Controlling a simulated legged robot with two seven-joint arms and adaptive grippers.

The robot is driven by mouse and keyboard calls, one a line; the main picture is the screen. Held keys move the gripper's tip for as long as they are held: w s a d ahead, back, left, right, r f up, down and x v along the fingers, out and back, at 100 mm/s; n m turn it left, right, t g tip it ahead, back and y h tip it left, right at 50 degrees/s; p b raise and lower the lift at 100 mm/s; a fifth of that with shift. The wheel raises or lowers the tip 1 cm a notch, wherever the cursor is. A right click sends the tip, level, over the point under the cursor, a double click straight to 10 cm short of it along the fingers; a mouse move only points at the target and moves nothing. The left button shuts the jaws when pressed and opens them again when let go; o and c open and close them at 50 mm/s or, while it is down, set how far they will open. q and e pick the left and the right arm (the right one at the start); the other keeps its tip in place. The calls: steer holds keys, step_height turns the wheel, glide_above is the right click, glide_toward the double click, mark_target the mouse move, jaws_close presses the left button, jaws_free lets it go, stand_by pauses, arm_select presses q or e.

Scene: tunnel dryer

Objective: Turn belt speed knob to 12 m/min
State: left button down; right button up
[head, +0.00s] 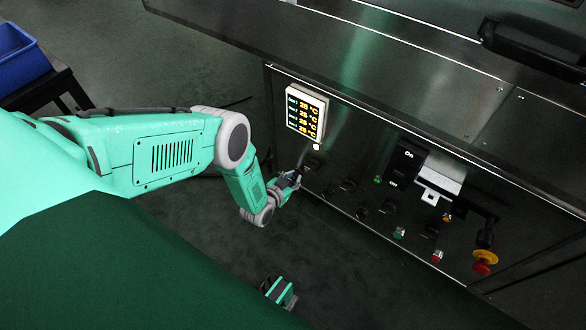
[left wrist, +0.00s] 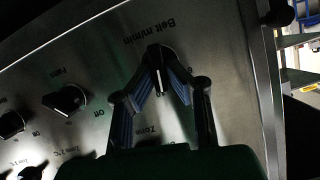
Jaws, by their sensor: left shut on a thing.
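The belt speed knob (left wrist: 160,56) is a black knob on the metal control panel, under the upside-down "Belt m/min" label (left wrist: 151,23) in the left wrist view. My left gripper (head: 292,180) is at the panel's left end in the head view. In the left wrist view its two fingers (left wrist: 162,72) close around the knob from both sides. In the head view the gripper mostly hides the knob.
The fans knob (left wrist: 66,101) and other dark knobs sit beside it. A lit temperature display (head: 306,112) is above. The panel also has an on/off switch (head: 402,168) and a red emergency button on yellow (head: 484,262). A blue bin (head: 20,60) stands far left.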

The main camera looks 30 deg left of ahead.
arm_select(q)
steer(key=shift+d+f+m+t+y, duration=0.15)
steer(key=shift+d+m+t+y, duration=0.1)
steer(key=shift+m+y, duration=0.7)
steer(key=shift+d+f+m+t+y, duration=0.15)
steer(key=shift+m+y, duration=0.3)
steer(key=shift+m, duration=0.95)
steer(key=shift+d+f+m+t+y, duration=0.1)
steer(key=shift+d+m+t+y, duration=0.2)
steer(key=shift+m+y, duration=0.65)
steer(key=shift+s+m+h, duration=0.1)
steer(key=shift+m+h, duration=0.15)
steer(key=shift+m, duration=0.15)
steer(key=c, duration=1.6)
jaws_free()
steer(key=shift+f, duration=0.1)
steer(key=shift+v, duration=3.7)
